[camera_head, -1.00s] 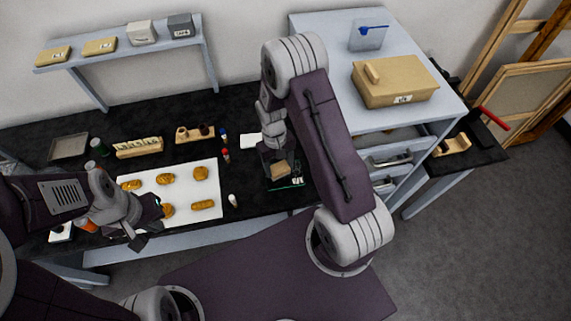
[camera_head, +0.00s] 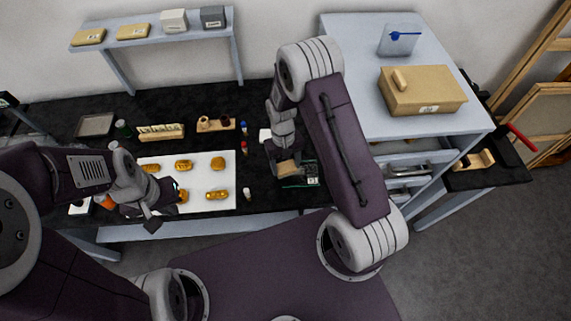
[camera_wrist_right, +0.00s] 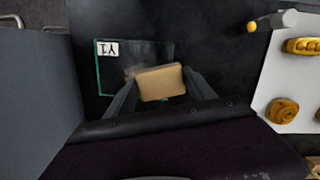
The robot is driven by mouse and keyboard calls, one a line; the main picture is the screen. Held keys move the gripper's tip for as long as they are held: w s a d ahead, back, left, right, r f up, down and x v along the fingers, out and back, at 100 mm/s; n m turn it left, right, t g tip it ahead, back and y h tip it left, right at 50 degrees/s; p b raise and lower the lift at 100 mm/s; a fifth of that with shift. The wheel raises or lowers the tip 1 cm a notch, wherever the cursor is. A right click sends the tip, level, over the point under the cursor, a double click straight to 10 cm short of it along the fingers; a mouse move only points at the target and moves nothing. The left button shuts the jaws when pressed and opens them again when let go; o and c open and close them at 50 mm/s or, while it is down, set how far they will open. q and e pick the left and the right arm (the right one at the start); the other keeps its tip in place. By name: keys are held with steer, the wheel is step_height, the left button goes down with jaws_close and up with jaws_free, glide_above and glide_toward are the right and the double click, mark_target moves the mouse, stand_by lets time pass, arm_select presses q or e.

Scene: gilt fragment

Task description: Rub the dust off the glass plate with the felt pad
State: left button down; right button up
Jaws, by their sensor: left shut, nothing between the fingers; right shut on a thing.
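The glass plate (camera_wrist_right: 107,72) has a green edge and a white label, and lies flat on the black worktop. It also shows in the head view (camera_head: 313,181), partly behind my right gripper. A pale dusty smear shows on it beside the pad in the wrist view. My right gripper (camera_wrist_right: 160,88) is shut on the tan felt pad (camera_wrist_right: 160,82) and holds it over the plate; I cannot tell whether the pad touches the glass. The pad also shows in the head view (camera_head: 289,168). My left gripper (camera_head: 153,220) is shut and empty by the front edge of the white board.
A white board (camera_head: 225,199) with several gilt ornaments lies left of the plate. A grey drawer cabinet (camera_head: 350,60) carrying a tan box (camera_head: 422,92) rises on the right. Small jars and racks line the back.

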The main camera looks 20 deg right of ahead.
mark_target(307, 173)
steer(key=shift+s+d+f, duration=0.1)
steer(key=shift+s+d, duration=0.2)
steer(key=shift+d, duration=0.5)
steer(key=shift+s+d, duration=0.3)
steer(key=shift+d, duration=0.5)
steer(key=shift+s+d, duration=0.15)
steer(key=shift+d, duration=0.35)
steer(key=shift+s+d+p, duration=0.2)
steer(key=shift+d, duration=0.5)
steer(key=shift+s+d+p, duration=0.15)
steer(key=shift+d+p, duration=0.05)
steer(key=shift+d, duration=0.45)
step_height(307, 173, up, 6)
steer(key=p, duration=0.5)
steer(key=shift+w, duration=0.1)
step_height(307, 173, up, 3)
steer(key=p, duration=0.3)
